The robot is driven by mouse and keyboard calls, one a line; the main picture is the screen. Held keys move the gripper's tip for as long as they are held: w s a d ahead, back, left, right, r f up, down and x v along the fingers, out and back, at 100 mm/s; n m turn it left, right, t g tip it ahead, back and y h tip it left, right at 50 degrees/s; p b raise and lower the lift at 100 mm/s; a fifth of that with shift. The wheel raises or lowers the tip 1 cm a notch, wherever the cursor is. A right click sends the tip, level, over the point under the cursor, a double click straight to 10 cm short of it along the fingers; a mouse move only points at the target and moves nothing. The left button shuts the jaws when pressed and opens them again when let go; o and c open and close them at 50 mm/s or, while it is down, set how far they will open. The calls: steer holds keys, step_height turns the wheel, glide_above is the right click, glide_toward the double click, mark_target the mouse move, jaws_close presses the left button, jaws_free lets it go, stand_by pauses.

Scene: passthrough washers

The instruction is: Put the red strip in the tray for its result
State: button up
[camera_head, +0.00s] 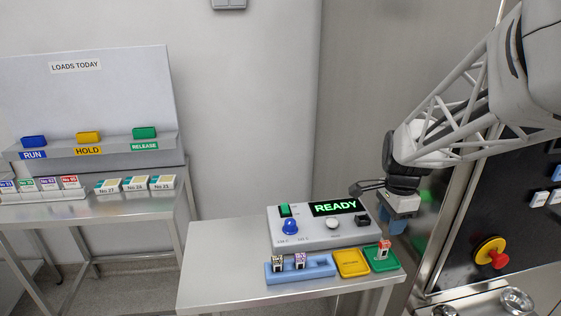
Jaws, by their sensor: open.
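The red strip (384,249) is a small white piece with a red-orange top. It stands upright in the green tray (391,264) at the right front of the steel table. A yellow tray (351,263) lies just left of the green one, with dark lettering too small to read. My gripper (394,226) is open and hangs above and behind the green tray, apart from the strip. Its fingertips are small and partly unclear. The grey tester (300,238) behind the trays shows READY in green and has a blue knob (290,227).
A blue rack (318,270) left of the trays holds two upright strips. A dark panel with a red-and-yellow stop button (493,252) stands close on the right. Another table (110,207) at left holds labelled boxes and a LOADS TODAY board. The table's left front is clear.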

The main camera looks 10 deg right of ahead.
mark_target(385, 242)
steer(key=shift+r, duration=2.15)
steer(key=s+a+n+t, duration=0.2)
steer(key=s+a+n, duration=1.4)
steer(key=a+n, duration=0.1)
steer(key=shift+s+r+n+t, duration=0.3)
steer(key=shift+s+r+n, duration=0.05)
steer(key=shift+r+n, duration=0.1)
steer(key=shift+a, duration=0.1)
